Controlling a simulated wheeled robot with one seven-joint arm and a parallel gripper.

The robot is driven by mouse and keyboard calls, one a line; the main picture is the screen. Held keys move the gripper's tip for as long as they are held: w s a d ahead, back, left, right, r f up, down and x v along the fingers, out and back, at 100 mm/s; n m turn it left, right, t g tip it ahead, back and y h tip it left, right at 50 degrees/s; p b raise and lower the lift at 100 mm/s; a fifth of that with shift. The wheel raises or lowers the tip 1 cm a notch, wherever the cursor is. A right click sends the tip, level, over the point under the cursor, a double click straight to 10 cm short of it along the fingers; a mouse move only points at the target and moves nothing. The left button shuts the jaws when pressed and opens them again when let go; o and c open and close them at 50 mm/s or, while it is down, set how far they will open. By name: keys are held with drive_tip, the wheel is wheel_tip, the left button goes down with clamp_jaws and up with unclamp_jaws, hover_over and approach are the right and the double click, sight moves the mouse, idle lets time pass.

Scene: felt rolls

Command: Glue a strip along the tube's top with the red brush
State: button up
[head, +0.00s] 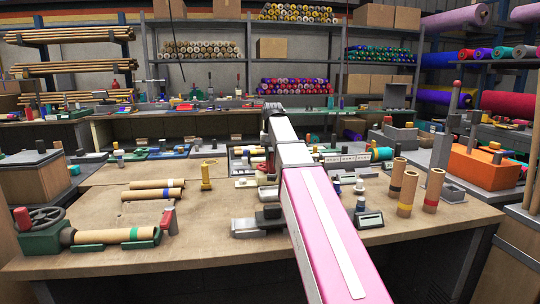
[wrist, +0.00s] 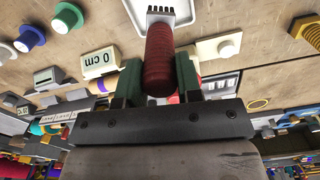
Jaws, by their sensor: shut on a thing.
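In the wrist view my gripper (wrist: 158,78) is shut on the red brush (wrist: 160,50). Its dark red handle lies between the green fingers, and its pale-toothed head (wrist: 160,14) points to the top of the picture. In the head view my arm reaches over the bench and I cannot make out the gripper or brush there. A tan tube (head: 105,236) with a teal band lies level at the bench's front left, its left end at a green stand with a dark wheel (head: 40,222). The tube is not identifiable in the wrist view.
Two tan rolls (head: 155,189) lie behind the tube on the wooden bench (head: 130,262). Several tan tubes (head: 407,195) stand upright at the right, near a small display box (head: 369,220). A "0 cm" plate (wrist: 100,62) shows in the wrist view.

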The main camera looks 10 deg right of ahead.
sight(272, 170)
drive_tip(key=shift+f, duration=3)
drive_tip(key=shift+f, duration=0.4)
drive_tip(key=shift+r, duration=3.85)
drive_tip(key=shift+s, duration=0.1)
